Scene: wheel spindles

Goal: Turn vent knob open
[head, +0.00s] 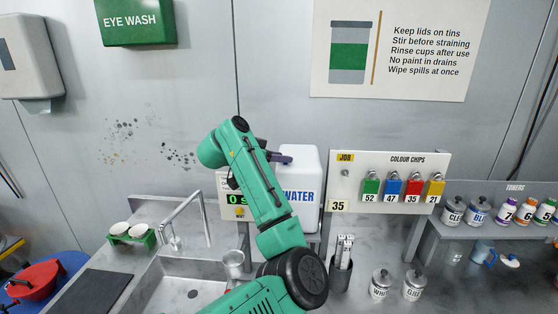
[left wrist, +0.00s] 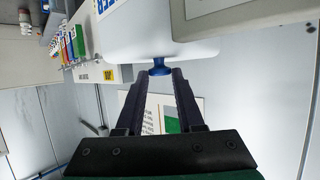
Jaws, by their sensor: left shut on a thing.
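The white water container (head: 301,185) stands on the counter behind the sink, with blue WATER lettering on its front. My left gripper (head: 280,157) reaches over to its top from the left. In the left wrist view, the container (left wrist: 150,40) appears upside down, and the blue vent knob (left wrist: 159,66) sticks out of it. The fingertips of my left gripper (left wrist: 162,74) are at this knob, one on each side, shut on it. In the head view the fingers hide the knob. My right gripper is not in view.
The colour chips board (head: 390,181) with several small locks stands close to the right of the container. A display (head: 237,199) is partly hidden behind my left arm. The sink tap (head: 187,210) stands at the left. A tools holder (head: 341,272) and lidded tins (head: 413,285) stand in front.

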